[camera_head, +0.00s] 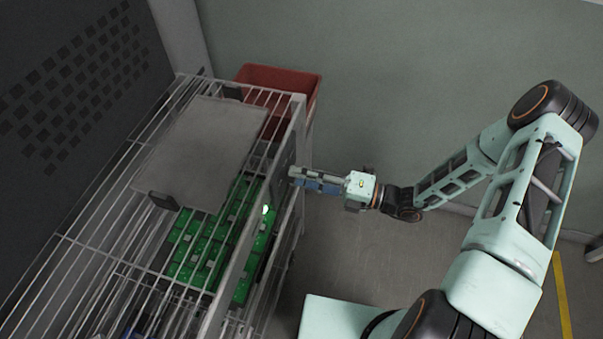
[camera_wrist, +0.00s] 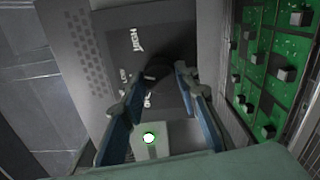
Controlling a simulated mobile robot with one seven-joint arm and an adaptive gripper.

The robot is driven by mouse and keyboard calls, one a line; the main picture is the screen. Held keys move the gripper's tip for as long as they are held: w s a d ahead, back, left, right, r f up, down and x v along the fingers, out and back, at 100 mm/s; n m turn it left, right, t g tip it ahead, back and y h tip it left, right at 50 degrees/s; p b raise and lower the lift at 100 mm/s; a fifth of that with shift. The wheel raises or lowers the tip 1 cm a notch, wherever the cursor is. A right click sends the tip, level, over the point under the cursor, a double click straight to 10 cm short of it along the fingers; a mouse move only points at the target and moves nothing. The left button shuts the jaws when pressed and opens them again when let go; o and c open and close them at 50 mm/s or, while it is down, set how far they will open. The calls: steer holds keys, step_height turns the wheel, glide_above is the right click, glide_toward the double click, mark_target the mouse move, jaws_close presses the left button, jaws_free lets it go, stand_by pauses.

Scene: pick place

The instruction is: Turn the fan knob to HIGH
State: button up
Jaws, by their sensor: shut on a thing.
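In the wrist view, the dark round fan knob (camera_wrist: 157,70) sits on a grey panel (camera_wrist: 100,25) with the labels HIGH, one partly hidden label, and OFF around it. My gripper (camera_wrist: 160,76) has its two blue-lined fingers on either side of the knob and is shut on it. Which label the knob points to is too dark to tell. In the head view, my gripper (camera_head: 293,177) reaches left to the front face of the rack; the knob is hidden there.
Green boards (camera_wrist: 272,75) also show at right in the wrist view. The floor (camera_head: 350,240) below my gripper looks clear.

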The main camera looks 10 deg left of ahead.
steer(key=shift+m+p, duration=0.75)
steer(key=shift+m, duration=3.05)
steer(key=o, duration=1.1)
steer(key=shift+o, duration=0.2)
steer(key=s+d, duration=0.1)
steer(key=d, duration=1.1)
